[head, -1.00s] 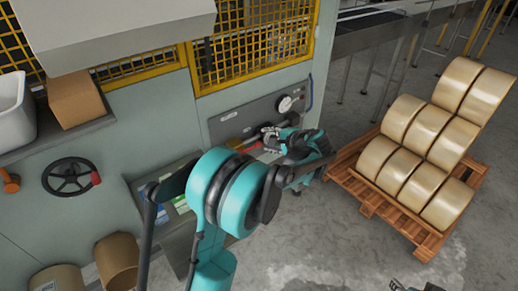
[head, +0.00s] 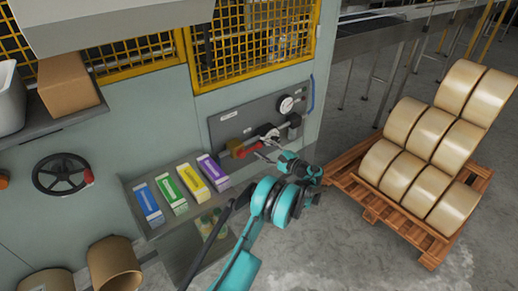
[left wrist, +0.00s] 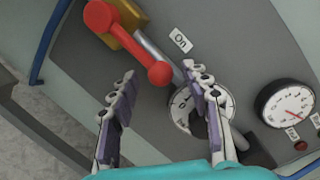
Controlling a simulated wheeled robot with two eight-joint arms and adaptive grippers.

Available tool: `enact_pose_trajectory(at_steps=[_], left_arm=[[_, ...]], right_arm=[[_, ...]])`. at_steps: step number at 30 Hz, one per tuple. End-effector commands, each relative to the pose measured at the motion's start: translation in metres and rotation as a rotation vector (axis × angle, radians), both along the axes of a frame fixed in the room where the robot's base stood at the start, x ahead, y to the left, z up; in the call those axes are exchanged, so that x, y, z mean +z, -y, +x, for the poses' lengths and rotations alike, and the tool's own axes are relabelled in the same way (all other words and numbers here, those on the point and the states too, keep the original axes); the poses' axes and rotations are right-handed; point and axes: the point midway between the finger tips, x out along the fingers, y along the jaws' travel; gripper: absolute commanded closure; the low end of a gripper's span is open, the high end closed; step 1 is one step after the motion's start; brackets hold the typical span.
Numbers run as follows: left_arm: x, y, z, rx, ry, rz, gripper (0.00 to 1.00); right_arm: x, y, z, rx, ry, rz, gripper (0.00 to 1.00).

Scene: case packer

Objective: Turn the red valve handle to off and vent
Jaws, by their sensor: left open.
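The red valve handle (head: 245,150) is on the grey valve panel (head: 224,127) on the machine's side. In the left wrist view the handle (left wrist: 128,46) slants from upper left to lower right, its rounded end near a white "On" label (left wrist: 181,41). My left gripper (head: 265,146) is open in front of the panel, just right of the handle. In the left wrist view its fingertips (left wrist: 160,74) lie either side of the handle's rounded end. I cannot tell whether they touch it or how deep they reach. My right gripper is not in view.
A pressure gauge (head: 287,104) is on the panel, right of the handle. A shelf (head: 135,192) with several coloured cartons and a black handwheel (head: 60,174) are at the left. A wooden pallet (head: 355,180) with tan rolls stands right of the machine.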

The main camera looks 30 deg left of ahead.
Motion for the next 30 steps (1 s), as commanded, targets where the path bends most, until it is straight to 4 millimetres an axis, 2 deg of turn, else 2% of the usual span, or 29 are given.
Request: enact_pose_trajectory(at_steps=[1,6,15,17,21,30], left_arm=[[-0.002,-0.008,0.001,0.003,0.000,-0.001,0.52],[-0.001,-0.023,0.004,0.001,0.001,-0.001,0.52],[0.001,-0.026,0.005,0.000,0.001,-0.002,0.52],[0.000,-0.026,0.005,0.000,0.001,-0.002,0.66],[0.000,-0.026,0.005,0.000,0.001,-0.002,1.00],[0.002,-0.026,0.005,0.000,0.013,-0.006,1.00]], right_arm=[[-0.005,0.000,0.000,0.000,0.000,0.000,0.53],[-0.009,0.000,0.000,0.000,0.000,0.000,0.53],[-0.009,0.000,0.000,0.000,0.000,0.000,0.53],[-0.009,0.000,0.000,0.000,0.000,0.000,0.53],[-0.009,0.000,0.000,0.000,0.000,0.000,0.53],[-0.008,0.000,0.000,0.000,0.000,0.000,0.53]])
